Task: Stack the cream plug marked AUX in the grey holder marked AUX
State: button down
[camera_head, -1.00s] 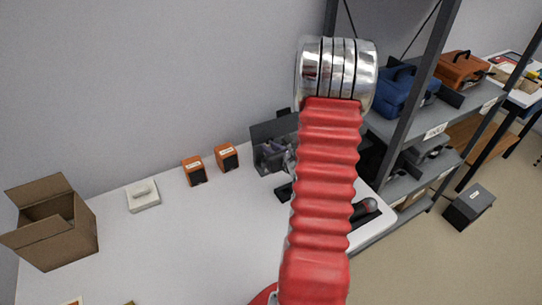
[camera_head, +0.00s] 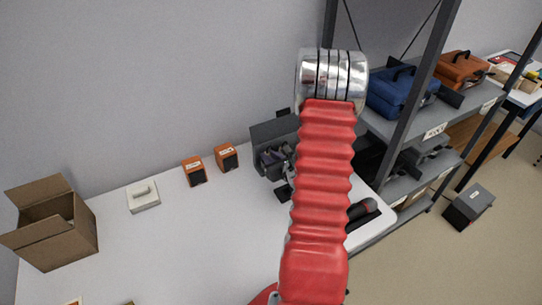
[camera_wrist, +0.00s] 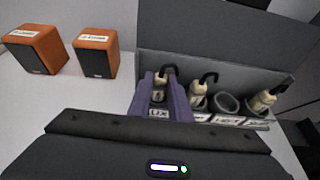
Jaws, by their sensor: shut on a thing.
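The cream plug (camera_wrist: 159,83), with a black hooked cable, stands between the purple fingers of my gripper (camera_wrist: 162,97) in the wrist view. My gripper is shut on it. Directly below is the leftmost holder, whose label (camera_wrist: 158,113) reads "UX", its first letter hidden by a finger. The plug is at this holder's mouth or inside it; I cannot tell how deep. The holder's body is mostly hidden by the fingers. In the head view my gripper (camera_head: 274,159) is small and partly hidden, at the dark open case (camera_head: 275,130).
Right of the fingers, another cream plug (camera_wrist: 197,97) stands in its holder. An empty holder (camera_wrist: 227,104) and a holder with a tilted plug (camera_wrist: 263,99) follow. Two orange speakers (camera_head: 195,171) stand left. A cardboard box (camera_head: 62,235) and white block (camera_head: 143,195) are farther left.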

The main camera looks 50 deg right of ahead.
jog(key=shift+f, duration=0.25)
jog(key=c, duration=1.6)
grip_release()
jog(key=shift+c, duration=0.2)
jog(key=shift+r, duration=0.25)
jog(key=v, duration=1.2)
